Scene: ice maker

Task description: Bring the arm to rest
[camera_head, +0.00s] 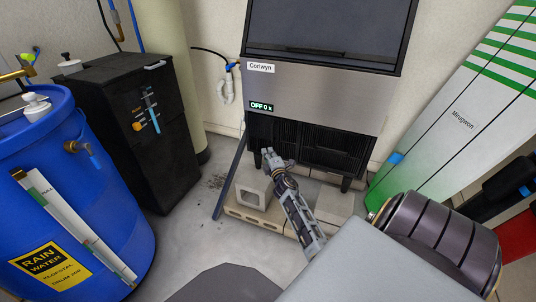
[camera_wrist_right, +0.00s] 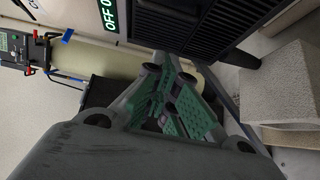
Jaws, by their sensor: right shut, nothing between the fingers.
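My right gripper (camera_head: 270,156) shows in the middle of the head view, in front of the lower black grille of the ice maker (camera_head: 312,97). In the right wrist view my right gripper (camera_wrist_right: 172,108) has its green-padded fingers close together with nothing between them. The ice maker has a steel front, a dark upper door and a small display reading OFF. Its grille (camera_wrist_right: 232,28) also shows at the top of the wrist view. I cannot tell whether the gripper touches it. My left gripper is not in view.
A blue rain water barrel (camera_head: 95,190) and a black cabinet (camera_head: 140,125) stand at the left. Concrete blocks (camera_head: 252,190) lie under the ice maker. A white and green panel (camera_head: 465,125) leans at the right. Grey floor (camera_head: 185,240) is open between barrel and blocks.

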